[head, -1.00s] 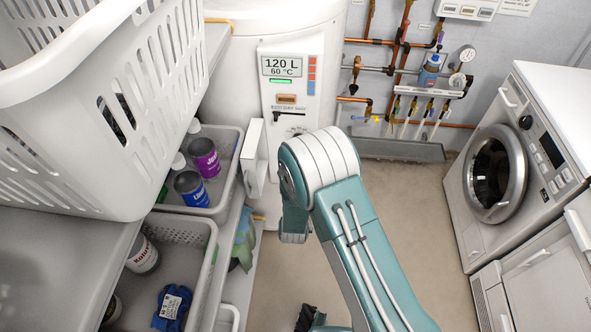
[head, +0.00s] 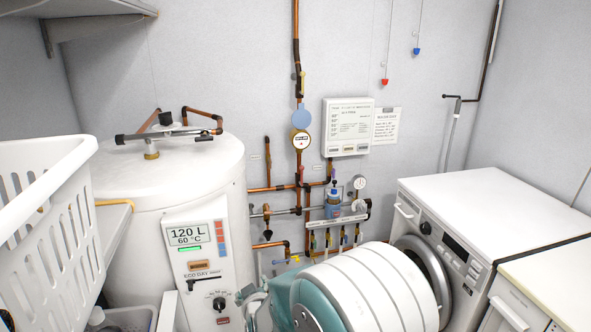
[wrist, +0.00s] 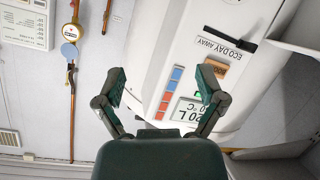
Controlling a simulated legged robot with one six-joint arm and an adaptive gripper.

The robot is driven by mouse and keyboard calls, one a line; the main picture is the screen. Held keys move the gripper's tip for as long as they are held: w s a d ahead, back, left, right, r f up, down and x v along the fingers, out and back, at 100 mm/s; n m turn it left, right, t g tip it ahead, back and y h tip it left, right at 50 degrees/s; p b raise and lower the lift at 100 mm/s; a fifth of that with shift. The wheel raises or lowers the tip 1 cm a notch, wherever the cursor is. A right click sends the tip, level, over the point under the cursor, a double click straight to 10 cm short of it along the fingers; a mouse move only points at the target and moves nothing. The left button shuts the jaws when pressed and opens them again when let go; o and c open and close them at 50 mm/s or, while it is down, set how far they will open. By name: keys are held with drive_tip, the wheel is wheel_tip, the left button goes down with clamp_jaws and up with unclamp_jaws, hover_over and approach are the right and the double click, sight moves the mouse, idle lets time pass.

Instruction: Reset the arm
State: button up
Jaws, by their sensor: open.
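My gripper (wrist: 163,84) is open in the wrist view, with its two dark green fingers spread wide and nothing between them. Beyond the fingers is the white water heater's front panel, upside down in that view. My folded arm, white and teal, fills the lower middle of the head view.
The white water heater (head: 150,205) stands at the left, with a white laundry basket (head: 50,250) in front. Copper pipes with a gauge (head: 301,140) run up the back wall. A washing machine (head: 500,210) stands at the right. Open air lies above the arm.

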drive_tip(key=s+d+r+m+g, duration=0.2)
drive_tip(key=s+d+r, duration=0.2)
drive_tip(key=d+r, duration=0.5)
drive_tip(key=s+d+r+m+g+h, duration=0.2)
drive_tip(key=s+d, duration=0.6)
drive_tip(key=s, duration=0.5)
drive_tip(key=s+d+r+m+g+h, duration=0.2)
drive_tip(key=s+d+r+m+g, duration=0.1)
drive_tip(key=s+d, duration=0.6)
drive_tip(key=s+r+m, duration=0.1)
drive_tip(key=s, duration=0.3)
drive_tip(key=shift+d+g, duration=0.15)
drive_tip(key=shift+g, duration=0.15)
